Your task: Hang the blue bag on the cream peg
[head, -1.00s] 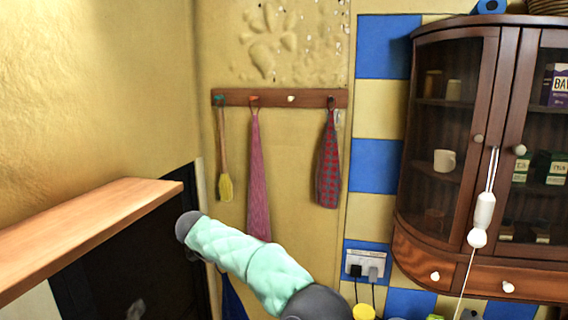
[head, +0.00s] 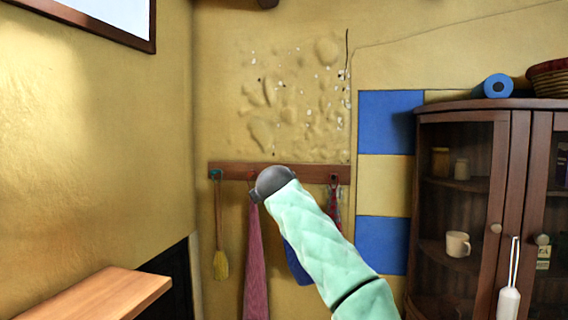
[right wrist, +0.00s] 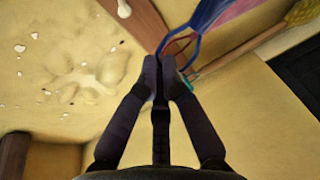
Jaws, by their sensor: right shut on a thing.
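The wooden peg rail (head: 233,171) is fixed to the back wall. The blue bag (head: 297,262) hangs below my right arm, mostly hidden behind it in the head view. In the right wrist view its blue strap (right wrist: 196,42) runs up from my right gripper (right wrist: 161,68), which is shut on it. The cream peg (right wrist: 124,9) shows at the top of the right wrist view on the brown rail, up and left of the fingertips and apart from them. In the head view my arm covers that peg and the gripper. My left gripper is not in view.
A yellow brush (head: 220,262) and a pink cloth (head: 255,262) hang from the rail left of my arm; a red checked cloth (head: 334,200) hangs to its right. A wooden shelf (head: 95,300) juts out at lower left. A glazed cabinet (head: 462,200) stands at right.

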